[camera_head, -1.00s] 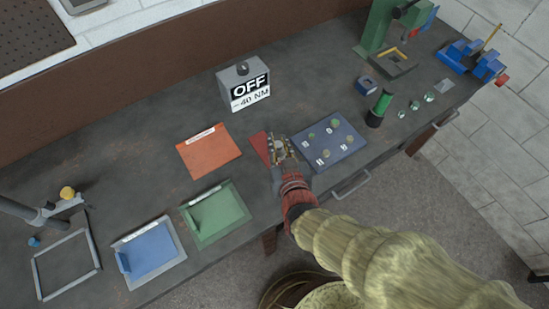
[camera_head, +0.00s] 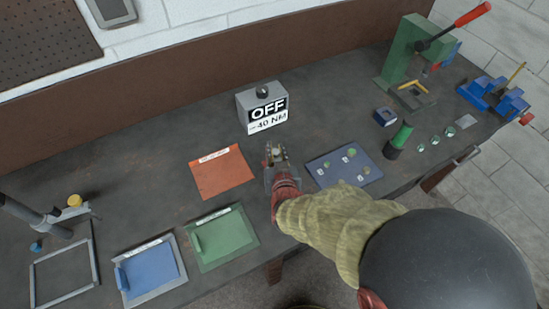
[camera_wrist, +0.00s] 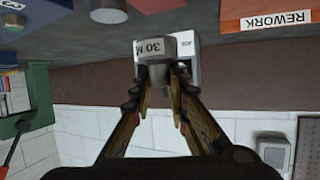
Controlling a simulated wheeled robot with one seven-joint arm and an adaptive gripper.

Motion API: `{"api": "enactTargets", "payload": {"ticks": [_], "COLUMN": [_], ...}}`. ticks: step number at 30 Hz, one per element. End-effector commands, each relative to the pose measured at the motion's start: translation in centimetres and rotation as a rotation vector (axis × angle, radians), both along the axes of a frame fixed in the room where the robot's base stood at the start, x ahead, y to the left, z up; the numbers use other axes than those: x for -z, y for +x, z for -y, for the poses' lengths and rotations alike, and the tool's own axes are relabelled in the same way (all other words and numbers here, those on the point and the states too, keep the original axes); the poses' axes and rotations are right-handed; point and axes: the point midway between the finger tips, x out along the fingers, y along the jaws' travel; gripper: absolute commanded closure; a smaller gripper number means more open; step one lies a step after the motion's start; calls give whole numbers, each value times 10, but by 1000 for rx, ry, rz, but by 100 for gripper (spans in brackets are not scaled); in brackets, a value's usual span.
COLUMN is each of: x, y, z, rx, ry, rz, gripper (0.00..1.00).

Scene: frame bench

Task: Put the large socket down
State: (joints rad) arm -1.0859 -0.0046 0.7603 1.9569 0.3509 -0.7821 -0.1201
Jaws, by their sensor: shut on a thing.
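The large socket is a grey cylinder (camera_wrist: 158,50) with a white label reading "30 M", the rest of it cut off from sight. My gripper (camera_wrist: 160,78) is shut on it in the wrist view. In the head view my gripper (camera_head: 276,154) is over the bench, between the orange tray and the blue board, in front of the grey "OFF" box. The socket is small and hard to make out there, and I cannot tell its height above the bench.
The grey box (camera_head: 250,100) reads "OFF" and "~40 NM". The orange tray (camera_head: 222,174) lies left of my gripper, the blue board (camera_head: 325,178) with small parts lies right. Green (camera_head: 222,238) and blue (camera_head: 150,270) trays are front left. Bare bench lies around the box.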

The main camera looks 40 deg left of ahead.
Motion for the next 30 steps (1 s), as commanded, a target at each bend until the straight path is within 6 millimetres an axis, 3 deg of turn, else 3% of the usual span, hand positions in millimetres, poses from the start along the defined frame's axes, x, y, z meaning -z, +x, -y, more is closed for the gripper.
{"api": "enactTargets", "payload": {"ticks": [10, 16, 28, 29, 30], "x": [24, 53, 57, 57, 57], "y": [12, 12, 12, 12, 12], "z": [-16, -16, -16, -16, -16], "rx": [0, 0, 0, 0, 0], "ry": [0, -1, 1, 1, 1], "rz": [1, -1, 1, 1, 1], "gripper": [100, 100, 100, 83, 80]}}
